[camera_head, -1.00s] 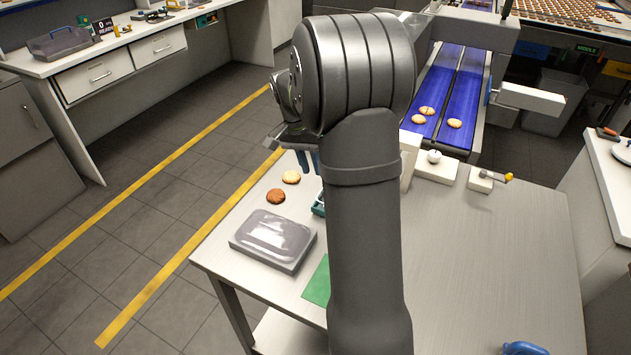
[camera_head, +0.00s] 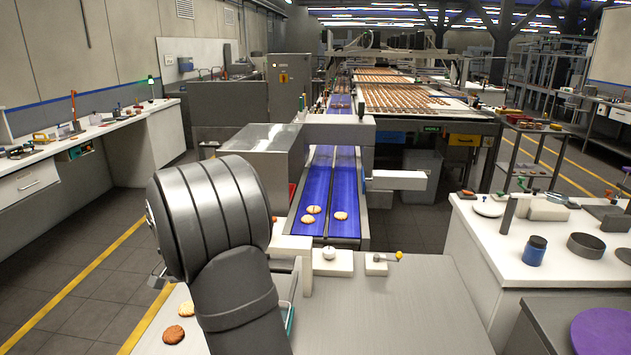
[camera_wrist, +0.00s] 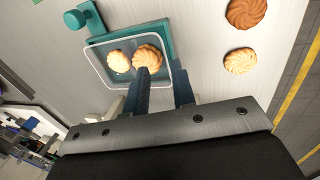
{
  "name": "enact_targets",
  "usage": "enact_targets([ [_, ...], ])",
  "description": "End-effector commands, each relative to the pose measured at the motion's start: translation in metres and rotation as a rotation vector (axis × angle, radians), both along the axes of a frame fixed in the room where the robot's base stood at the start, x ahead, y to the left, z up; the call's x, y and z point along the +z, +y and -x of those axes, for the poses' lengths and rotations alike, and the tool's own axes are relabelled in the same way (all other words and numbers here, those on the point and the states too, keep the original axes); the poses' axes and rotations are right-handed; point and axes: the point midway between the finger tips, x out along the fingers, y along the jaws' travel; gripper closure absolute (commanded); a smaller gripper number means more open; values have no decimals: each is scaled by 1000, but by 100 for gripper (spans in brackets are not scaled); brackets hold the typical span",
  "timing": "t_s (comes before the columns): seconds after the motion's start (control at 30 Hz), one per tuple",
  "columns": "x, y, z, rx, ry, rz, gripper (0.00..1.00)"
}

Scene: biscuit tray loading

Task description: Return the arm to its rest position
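My gripper (camera_wrist: 160,72) shows in the wrist view with its two dark blue fingers apart and nothing seen between them. It points toward a clear tray (camera_wrist: 98,70) in a teal holder (camera_wrist: 158,28). In the tray lie a pale biscuit (camera_wrist: 118,61) and a browner biscuit (camera_wrist: 147,56), the latter partly covered by one finger. My arm (camera_head: 235,300) stands at the lower left of the head view and hides most of the gripper and tray there.
A brown biscuit (camera_head: 174,334) and a lighter biscuit (camera_head: 186,308) lie on the metal table (camera_head: 400,315), left of my arm. Biscuits sit on the blue conveyor (camera_head: 318,190) behind it. A white block with a knob (camera_head: 330,258) stands at the table's back edge. The table's right side is clear.

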Motion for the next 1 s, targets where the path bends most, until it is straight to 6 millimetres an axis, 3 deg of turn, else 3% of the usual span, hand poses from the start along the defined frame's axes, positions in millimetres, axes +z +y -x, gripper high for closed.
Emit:
enact_targets([
  [0.3,-64,-17,0,-2,4,2,76],
  [0.43,-84,-21,0,-1,1,0,76],
  [0.5,-66,-20,-1,-1,-4,-4,76],
  [0.63,-51,-20,-1,0,-3,-3,76],
  [1.0,-41,-20,0,-1,0,0,76],
])
